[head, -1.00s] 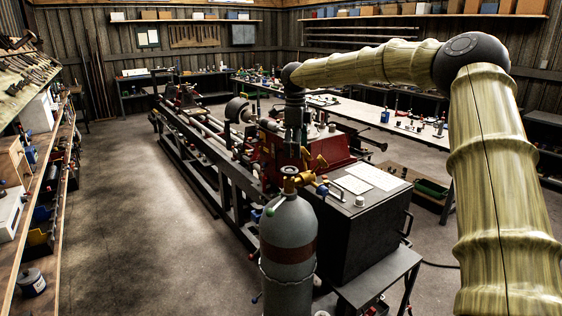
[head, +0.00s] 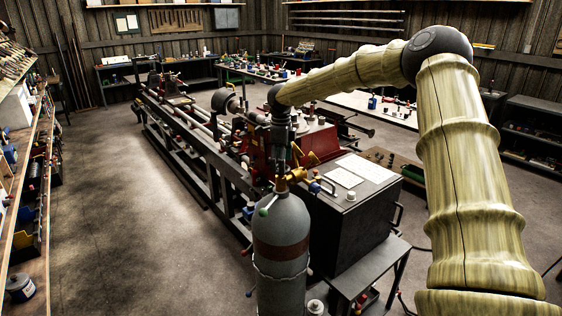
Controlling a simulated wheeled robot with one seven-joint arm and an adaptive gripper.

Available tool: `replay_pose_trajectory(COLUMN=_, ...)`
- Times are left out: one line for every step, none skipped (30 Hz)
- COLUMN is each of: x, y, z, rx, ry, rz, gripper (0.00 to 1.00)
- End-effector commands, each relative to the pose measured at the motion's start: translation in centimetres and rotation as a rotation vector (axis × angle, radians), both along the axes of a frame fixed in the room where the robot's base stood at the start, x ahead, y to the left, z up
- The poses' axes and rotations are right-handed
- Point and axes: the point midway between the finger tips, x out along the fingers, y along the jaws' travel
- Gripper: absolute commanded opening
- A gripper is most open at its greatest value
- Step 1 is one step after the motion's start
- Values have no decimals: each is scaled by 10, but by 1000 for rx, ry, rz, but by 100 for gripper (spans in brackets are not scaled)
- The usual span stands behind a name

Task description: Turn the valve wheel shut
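A grey gas cylinder (head: 281,222) with a brown band stands upright at the lower middle of the head view. Brass-coloured valve parts (head: 297,175) sit at its top. The valve wheel itself cannot be clearly picked out there. My arm reaches in from the right and bends down over the cylinder. My gripper (head: 281,168) points down at the valve, right at the cylinder's top. Its fingertips overlap the brass parts, so I cannot tell whether they touch the wheel or how far apart they are.
A black cabinet (head: 345,232) with papers on top stands right beside the cylinder. The long lathe (head: 190,125) runs away behind it. A low grey stand (head: 372,270) is at the front right. A cluttered shelf (head: 35,235) lines the left. Open floor (head: 130,230) lies between.

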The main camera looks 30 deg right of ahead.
Motion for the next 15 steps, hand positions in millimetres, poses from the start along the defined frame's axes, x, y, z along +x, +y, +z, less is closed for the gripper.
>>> replay_pose_trajectory(x=0, y=1, z=-2, rx=0, ry=1, rz=1, gripper=81)
replay_pose_trajectory(x=0, y=1, z=-5, rx=0, ry=1, rz=1, gripper=81)
replay_pose_trajectory(x=0, y=1, z=-8, rx=0, ry=1, rz=1, gripper=81)
replay_pose_trajectory(x=0, y=0, z=-10, rx=0, ry=0, rz=1, gripper=81)
replay_pose_trajectory(x=0, y=0, z=-12, rx=0, ry=0, rz=1, gripper=81)
replay_pose_trajectory(x=0, y=0, z=-14, rx=0, ry=0, rz=0, gripper=81)
replay_pose_trajectory(x=0, y=0, z=-15, rx=0, ry=0, rz=0, gripper=81)
replay_pose_trajectory(x=0, y=0, z=-16, rx=0, ry=0, rz=0, gripper=81)
replay_pose_trajectory(x=0, y=0, z=-17, rx=0, ry=0, rz=0, gripper=81)
replay_pose_trajectory(x=0, y=0, z=-17, rx=0, ry=0, rz=0, gripper=81)
replay_pose_trajectory(x=0, y=0, z=-17, rx=0, ry=0, rz=0, gripper=81)
replay_pose_trajectory(x=0, y=0, z=-17, rx=0, ry=0, rz=0, gripper=81)
replay_pose_trajectory(x=0, y=0, z=-17, rx=0, ry=0, rz=0, gripper=81)
replay_pose_trajectory(x=0, y=0, z=-17, rx=0, ry=0, rz=0, gripper=81)
replay_pose_trajectory(x=0, y=0, z=-17, rx=0, ry=0, rz=0, gripper=81)
